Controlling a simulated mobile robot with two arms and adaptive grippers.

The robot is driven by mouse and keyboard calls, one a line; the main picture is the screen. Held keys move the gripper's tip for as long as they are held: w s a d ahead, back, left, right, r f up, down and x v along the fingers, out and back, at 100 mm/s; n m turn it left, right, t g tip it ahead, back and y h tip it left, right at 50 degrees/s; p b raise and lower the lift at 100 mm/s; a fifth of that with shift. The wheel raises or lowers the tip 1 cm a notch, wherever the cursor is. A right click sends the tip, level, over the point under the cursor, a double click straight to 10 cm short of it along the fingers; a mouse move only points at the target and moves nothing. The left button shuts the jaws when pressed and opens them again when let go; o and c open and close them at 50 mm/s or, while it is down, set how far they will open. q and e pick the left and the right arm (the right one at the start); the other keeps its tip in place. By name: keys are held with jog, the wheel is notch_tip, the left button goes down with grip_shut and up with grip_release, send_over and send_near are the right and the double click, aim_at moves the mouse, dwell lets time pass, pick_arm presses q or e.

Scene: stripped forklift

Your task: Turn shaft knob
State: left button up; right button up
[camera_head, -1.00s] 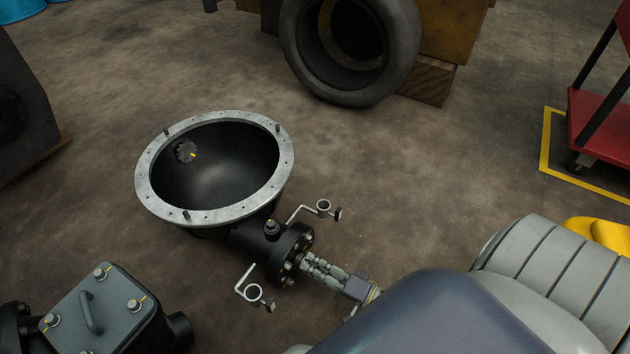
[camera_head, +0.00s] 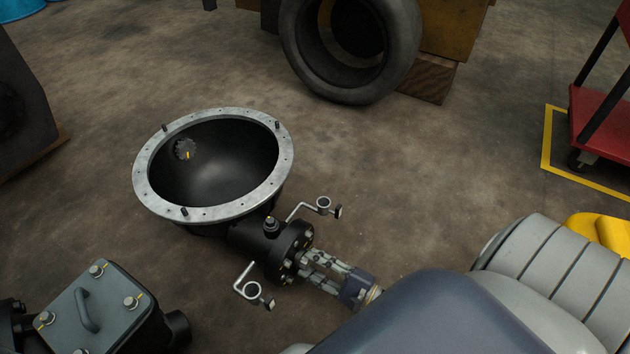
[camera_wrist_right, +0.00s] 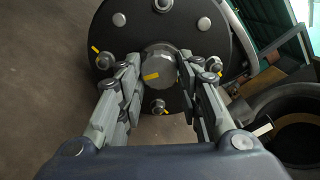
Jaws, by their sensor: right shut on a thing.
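The shaft knob (camera_wrist_right: 160,70) is a grey round stub with a yellow mark, in the middle of a black bolted flange in the right wrist view. My right gripper (camera_head: 308,264) is shut on it, with one finger on each side (camera_wrist_right: 160,75). In the head view the flange (camera_head: 290,250) ends a black housing beside a large open bowl (camera_head: 147,180) with a pale metal rim. The knob is mostly hidden there by the fingers. My left gripper is not in view.
A grey-lidded box (camera_head: 85,315) stands at the lower left. A tyre (camera_head: 400,50) and a red cart (camera_head: 605,115) stand further back. The floor between is clear.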

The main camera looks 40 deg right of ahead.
jog(key=m, duration=0.2)
jog(key=m+b, duration=0.1)
jog(key=m, duration=0.2)
jog(key=shift+f+m, duration=0.2)
jog(key=shift+m, duration=0.1)
jog(key=m+b, duration=0.1)
jog(key=m, duration=0.2)
jog(key=shift+a+m+b, duration=0.15)
jog(key=shift+m+b, duration=0.25)
jog(key=shift+m, duration=0.8)
jog(key=shift+r, duration=0.1)
jog(key=o, duration=1.1)
jog(key=shift+c, duration=0.2)
